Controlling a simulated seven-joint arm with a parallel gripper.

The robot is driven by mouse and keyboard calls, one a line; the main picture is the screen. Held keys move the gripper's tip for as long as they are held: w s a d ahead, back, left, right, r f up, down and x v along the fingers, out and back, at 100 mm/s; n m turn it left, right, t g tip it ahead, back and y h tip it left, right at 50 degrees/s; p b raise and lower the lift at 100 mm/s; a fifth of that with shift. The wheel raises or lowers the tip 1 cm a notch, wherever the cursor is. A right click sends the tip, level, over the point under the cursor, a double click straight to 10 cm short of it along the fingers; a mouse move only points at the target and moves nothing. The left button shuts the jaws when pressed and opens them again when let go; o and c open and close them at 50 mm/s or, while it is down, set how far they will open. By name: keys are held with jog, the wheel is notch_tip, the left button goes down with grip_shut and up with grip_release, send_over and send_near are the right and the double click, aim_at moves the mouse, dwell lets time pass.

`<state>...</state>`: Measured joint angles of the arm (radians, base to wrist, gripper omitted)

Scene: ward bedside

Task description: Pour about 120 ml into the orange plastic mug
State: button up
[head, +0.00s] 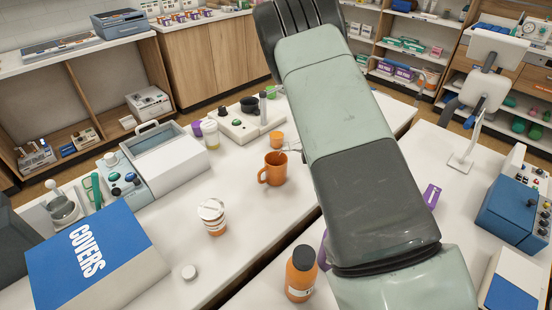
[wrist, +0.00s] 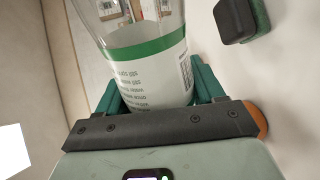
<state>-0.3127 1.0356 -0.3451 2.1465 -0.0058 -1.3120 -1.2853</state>
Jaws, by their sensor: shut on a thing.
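The orange plastic mug (head: 273,168) stands upright on the white counter in the middle of the head view, its handle to the left. My gripper (wrist: 152,100) is shut on a clear container (wrist: 118,30) with a white label and a green band, seen in the wrist view. The teal fingers sit on both sides of the label. The container's mouth is out of frame, and I cannot tell its liquid level. In the head view my arm hides the gripper and the container. An orange edge (wrist: 262,130) shows beside my gripper in the wrist view; I cannot tell what it is.
A smaller orange cup (head: 277,139) stands just behind the mug. A blue COVERS box (head: 122,225) lies left.

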jog(key=shift+r, duration=0.1)
dwell(0.6)
jog(key=shift+d+f+m+y, duration=0.2)
jog(key=shift+f+m+y, duration=0.2)
jog(key=shift+f+m, duration=0.5)
jog(key=shift+a+f, duration=0.15)
jog(key=shift+f, duration=0.05)
jog(key=shift+f+m+y, duration=0.3)
jog(key=shift+f+m, duration=0.25)
jog(key=shift+m, duration=0.05)
jog(key=shift+d+f, duration=0.1)
jog(key=shift+d, duration=0.1)
dwell(0.5)
